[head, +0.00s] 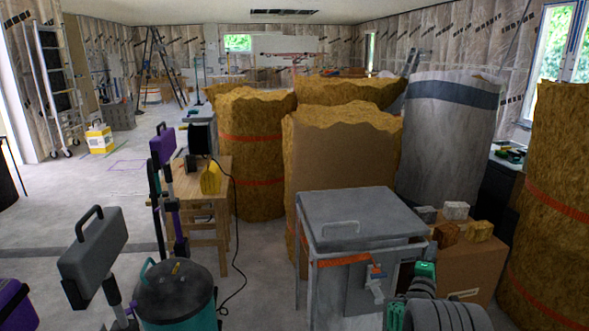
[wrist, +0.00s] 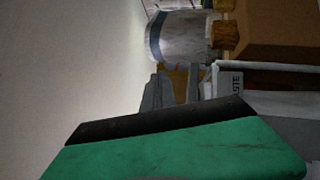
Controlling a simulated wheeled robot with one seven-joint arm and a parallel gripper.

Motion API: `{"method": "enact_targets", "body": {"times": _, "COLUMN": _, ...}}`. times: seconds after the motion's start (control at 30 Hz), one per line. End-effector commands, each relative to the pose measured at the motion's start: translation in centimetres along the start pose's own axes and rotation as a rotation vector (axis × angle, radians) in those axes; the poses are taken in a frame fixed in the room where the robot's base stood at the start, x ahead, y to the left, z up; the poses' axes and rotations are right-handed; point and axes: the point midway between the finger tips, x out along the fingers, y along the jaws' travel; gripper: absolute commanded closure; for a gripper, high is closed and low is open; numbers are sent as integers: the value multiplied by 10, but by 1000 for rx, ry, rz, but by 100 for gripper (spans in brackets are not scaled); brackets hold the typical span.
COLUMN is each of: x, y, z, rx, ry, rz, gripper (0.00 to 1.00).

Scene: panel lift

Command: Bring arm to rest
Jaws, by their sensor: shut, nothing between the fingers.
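My arm rises in the lower right of the head view, with grey rounded links and green parts. My gripper (head: 425,270) is at its green end, in front of the cardboard box and by the right side of the grey lidded cabinet. In the wrist view a green and black part fills the bottom and hides much of what lies ahead. The gripper is shut with nothing held.
The grey lidded cabinet (head: 360,215) stands close to my arm. The cardboard box (head: 465,270) carries several small blocks. Insulation rolls (head: 250,150) crowd behind, and another (head: 550,210) stands at right. A wooden stool (head: 205,195) is at left. Open floor lies at far left.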

Motion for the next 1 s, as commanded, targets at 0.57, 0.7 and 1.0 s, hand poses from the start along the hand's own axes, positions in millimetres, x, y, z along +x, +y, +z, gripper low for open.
{"method": "enact_targets", "body": {"times": 0.57, "x": -323, "y": 273, "z": -6, "rx": 1102, "ry": -405, "rz": -1405, "gripper": 100}}
{"method": "enact_targets", "body": {"times": 0.7, "x": -384, "y": 287, "z": 9, "rx": 1080, "ry": -512, "rz": -1537, "gripper": 100}}
{"method": "enact_targets", "body": {"times": 1.0, "x": -400, "y": 284, "z": 12, "rx": 1068, "ry": -545, "rz": -1567, "gripper": 100}}
